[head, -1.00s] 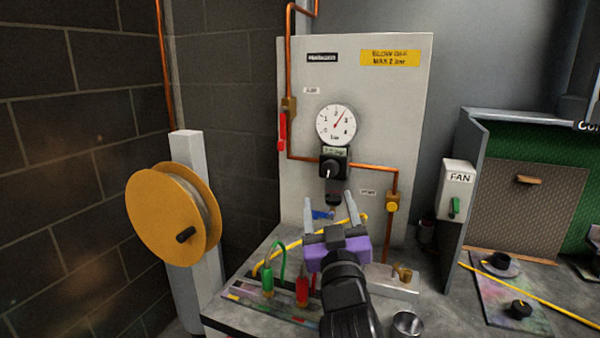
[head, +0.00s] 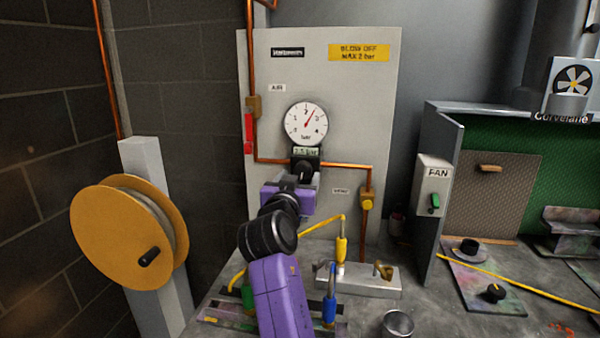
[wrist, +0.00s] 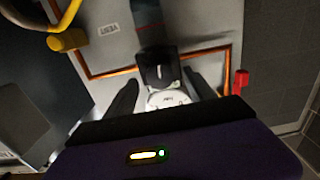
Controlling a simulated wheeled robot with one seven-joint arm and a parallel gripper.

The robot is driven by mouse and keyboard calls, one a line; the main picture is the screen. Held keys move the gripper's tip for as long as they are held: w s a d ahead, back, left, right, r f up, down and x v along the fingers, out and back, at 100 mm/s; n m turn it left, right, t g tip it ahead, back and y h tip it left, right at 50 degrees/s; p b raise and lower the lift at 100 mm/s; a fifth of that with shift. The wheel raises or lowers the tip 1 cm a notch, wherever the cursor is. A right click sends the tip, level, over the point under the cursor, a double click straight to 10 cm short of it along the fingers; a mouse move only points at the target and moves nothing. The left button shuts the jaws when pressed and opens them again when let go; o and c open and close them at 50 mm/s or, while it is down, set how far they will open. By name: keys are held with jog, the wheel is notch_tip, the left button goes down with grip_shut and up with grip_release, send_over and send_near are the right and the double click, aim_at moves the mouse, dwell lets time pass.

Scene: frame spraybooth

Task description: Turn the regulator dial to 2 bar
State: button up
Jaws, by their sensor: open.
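The regulator dial (head: 304,172) is a black knob with a white pointer line, below the round pressure gauge (head: 306,124) on the grey panel. The gauge needle points up and right, between 2 and 3. A small green display (head: 306,152) above the dial seems to read 2.5 bar. My gripper (head: 292,180) is in front of the dial, partly covering it. In the wrist view the dial (wrist: 159,73) lies between the two open, dark fingers (wrist: 164,88), with a gap on each side. Contact cannot be seen.
Copper pipes (head: 335,165) run beside the dial, with a red lever (head: 248,134) at left and a yellow valve (head: 367,203) at right. A hose reel (head: 120,236) stands left. A bench block (head: 370,278), a metal cup (head: 397,324) and a fan switch box (head: 433,186) are right.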

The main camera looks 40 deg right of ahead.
aim_at(302, 172)
jog(key=shift+x, duration=1.55)
jog(key=shift+c, duration=0.2)
jog(key=c, duration=1.3)
jog(key=shift+p, duration=0.3)
jog(key=n+p, duration=0.1)
jog(key=n, duration=0.2)
jog(key=shift+r+n, duration=0.15)
jog(key=shift+n, duration=0.15)
jog(key=shift+n+p, duration=1.15)
jog(key=shift+n, duration=0.65)
